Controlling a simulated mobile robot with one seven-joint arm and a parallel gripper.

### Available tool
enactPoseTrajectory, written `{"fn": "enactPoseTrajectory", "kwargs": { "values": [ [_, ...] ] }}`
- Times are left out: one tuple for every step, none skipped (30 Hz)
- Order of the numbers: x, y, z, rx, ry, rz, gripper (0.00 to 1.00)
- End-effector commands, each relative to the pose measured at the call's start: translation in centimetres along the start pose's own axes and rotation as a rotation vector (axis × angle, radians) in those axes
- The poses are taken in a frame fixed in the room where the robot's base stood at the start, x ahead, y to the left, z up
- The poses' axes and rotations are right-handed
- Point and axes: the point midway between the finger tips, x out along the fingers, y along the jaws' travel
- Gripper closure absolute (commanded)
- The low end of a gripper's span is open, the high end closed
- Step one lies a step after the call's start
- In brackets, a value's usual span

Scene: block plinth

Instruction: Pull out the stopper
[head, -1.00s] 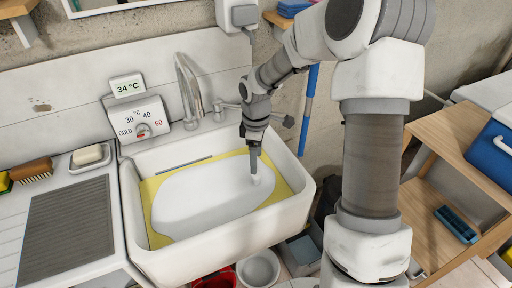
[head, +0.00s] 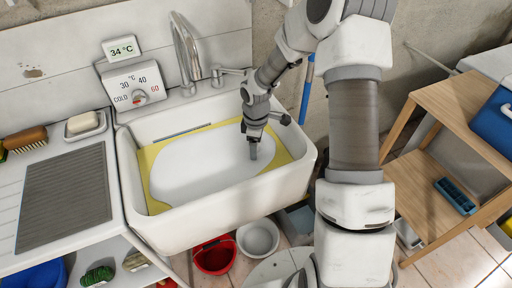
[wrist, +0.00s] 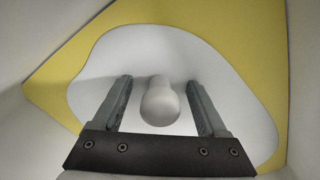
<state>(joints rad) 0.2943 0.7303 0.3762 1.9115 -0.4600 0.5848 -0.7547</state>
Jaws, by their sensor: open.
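The stopper (wrist: 160,104) shows in the wrist view as a pale round knob on a short stem. It is inside the white sink (head: 152,232), over a white rounded area bordered by yellow (wrist: 60,80). My gripper (wrist: 160,86) is open, with one finger on each side of the stopper and a visible gap on both sides. In the head view my gripper (head: 253,150) points down into the right part of the sink. I cannot make out the stopper there.
A tap (head: 187,55) and a side handle (head: 228,72) stand behind the sink. A temperature dial (head: 138,92) reads beside them, under a 34 °C display (head: 121,48). Red (head: 215,256) and white (head: 258,238) bowls lie below. A wooden shelf (head: 455,105) stands right.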

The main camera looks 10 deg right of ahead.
Motion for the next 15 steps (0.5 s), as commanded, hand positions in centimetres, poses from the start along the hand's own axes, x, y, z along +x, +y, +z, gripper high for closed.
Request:
{"fn": "enactPoseTrajectory", "kwargs": {
  "values": [
    [-0.01,0.0,0.0,0.0,0.0,0.0,0.24],
    [-0.01,0.0,0.0,0.0,0.0,0.0,0.3],
    [-0.02,0.0,0.0,0.0,0.0,0.0,0.37],
    [-0.02,0.0,0.0,0.0,0.0,0.0,0.43],
    [-0.02,0.0,0.0,0.0,0.0,0.0,0.48],
    [-0.02,0.0,0.0,0.0,0.0,0.0,0.55],
    [-0.02,0.0,0.0,0.0,0.0,0.0,0.6],
    [-0.02,0.0,0.0,0.0,0.0,0.0,0.66],
    [-0.03,0.0,0.0,0.0,0.0,0.0,0.73],
    [-0.03,0.0,0.0,0.0,0.0,0.0,0.79],
    [-0.03,0.0,0.01,0.0,0.0,0.0,0.84],
    [-0.03,0.0,0.0,0.0,0.0,0.0,0.91],
    [-0.03,0.0,0.0,0.0,0.0,0.0,0.96],
    [-0.03,0.0,0.0,0.0,0.0,0.0,1.0],
    [-0.03,0.0,0.0,0.0,0.0,0.0,1.0]
  ]
}}
